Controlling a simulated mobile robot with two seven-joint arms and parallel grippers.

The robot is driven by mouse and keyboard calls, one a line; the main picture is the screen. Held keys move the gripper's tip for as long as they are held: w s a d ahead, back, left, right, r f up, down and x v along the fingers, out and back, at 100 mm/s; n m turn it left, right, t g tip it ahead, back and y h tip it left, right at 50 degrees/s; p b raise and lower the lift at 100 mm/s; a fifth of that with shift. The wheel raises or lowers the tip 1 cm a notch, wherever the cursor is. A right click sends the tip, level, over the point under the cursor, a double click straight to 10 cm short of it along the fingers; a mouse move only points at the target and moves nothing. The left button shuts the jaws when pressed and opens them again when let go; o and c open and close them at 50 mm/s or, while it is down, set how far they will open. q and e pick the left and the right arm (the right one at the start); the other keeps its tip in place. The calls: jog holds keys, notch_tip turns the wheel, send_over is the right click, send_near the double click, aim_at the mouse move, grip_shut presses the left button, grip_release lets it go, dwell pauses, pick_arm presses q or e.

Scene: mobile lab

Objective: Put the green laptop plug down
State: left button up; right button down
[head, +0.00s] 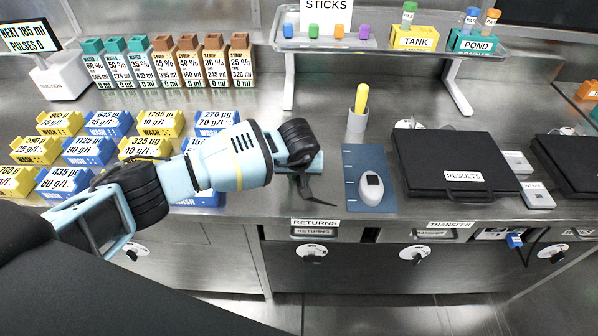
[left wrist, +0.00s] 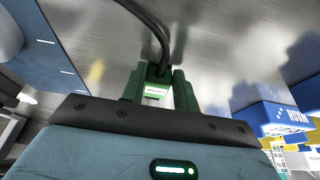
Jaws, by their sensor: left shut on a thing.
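The green laptop plug (left wrist: 155,91) shows in the left wrist view, with a pale label on a green body and a dark cable (left wrist: 150,22) running from it. My left gripper (left wrist: 158,82) is shut on the plug, with one dark green finger on each side. In the head view my left gripper (head: 307,177) is over the steel counter near its front edge, just left of the blue mat. A thin dark piece hangs below it there, and the plug itself cannot be made out. My right gripper is not in view.
The blue mat (head: 351,196) holds a white handheld device (head: 371,187). A grey cup with a yellow-handled tool (head: 358,115) stands behind. Blue and yellow WASH boxes (head: 160,123) fill the left. Bare counter lies behind the gripper.

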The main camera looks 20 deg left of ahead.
pick_arm(q)
jog(key=o, duration=1)
jog(key=shift+r, duration=0.3)
jog(key=shift+p+v, duration=0.7)
jog(key=shift+v, duration=5.6)
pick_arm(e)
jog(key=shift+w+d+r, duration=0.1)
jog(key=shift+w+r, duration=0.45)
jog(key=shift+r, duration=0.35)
pick_arm(q)
jog(key=shift+w, duration=0.1)
